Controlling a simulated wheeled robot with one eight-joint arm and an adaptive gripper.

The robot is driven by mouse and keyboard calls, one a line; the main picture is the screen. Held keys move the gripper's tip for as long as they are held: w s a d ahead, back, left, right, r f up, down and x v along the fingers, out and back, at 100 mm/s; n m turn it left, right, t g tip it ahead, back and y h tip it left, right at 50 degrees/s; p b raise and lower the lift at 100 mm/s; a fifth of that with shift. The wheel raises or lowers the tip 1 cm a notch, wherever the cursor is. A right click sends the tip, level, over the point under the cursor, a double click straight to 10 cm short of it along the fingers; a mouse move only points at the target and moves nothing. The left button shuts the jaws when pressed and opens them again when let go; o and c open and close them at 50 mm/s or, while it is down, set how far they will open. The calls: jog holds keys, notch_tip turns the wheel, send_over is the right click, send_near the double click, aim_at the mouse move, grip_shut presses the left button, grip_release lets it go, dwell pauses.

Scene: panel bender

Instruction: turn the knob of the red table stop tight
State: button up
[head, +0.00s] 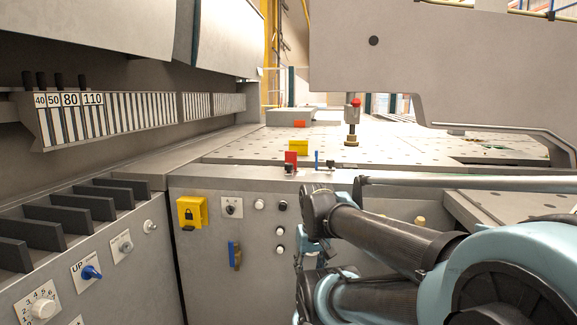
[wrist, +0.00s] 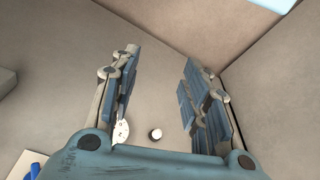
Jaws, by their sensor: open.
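The red table stop (head: 291,158) stands upright near the front edge of the perforated table in the head view, with a small dark knob (head: 288,168) at its foot. How tight the knob is cannot be seen. The red stop does not show in the wrist view. My gripper (wrist: 160,62) is open and empty in the wrist view, its fingers spread over a plain grey surface. In the head view my arm is at the lower right, below and to the right of the stop, and hides most of the gripper.
A blue stop (head: 317,159) stands just right of the red one. A yellow block (head: 298,146) and an orange block (head: 299,124) lie behind. A vertical post (head: 352,125) with a red top is to the right. A grey bar (head: 460,183) runs along the table front.

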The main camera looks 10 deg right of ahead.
jog(key=w+r+n, duration=0.2)
jog(key=w+r, duration=0.3)
jog(key=r, duration=0.4)
notch_tip(320, 180, up, 31)
jog(key=n+g, duration=0.2)
jog(key=n, duration=0.7)
send_over(289, 167)
jog(key=w, duration=0.2)
jog(key=f, duration=1.6)
jog(key=shift+s+d+f, duration=0.15)
jog(key=shift+s+f, duration=0.05)
jog(key=shift+s, duration=0.05)
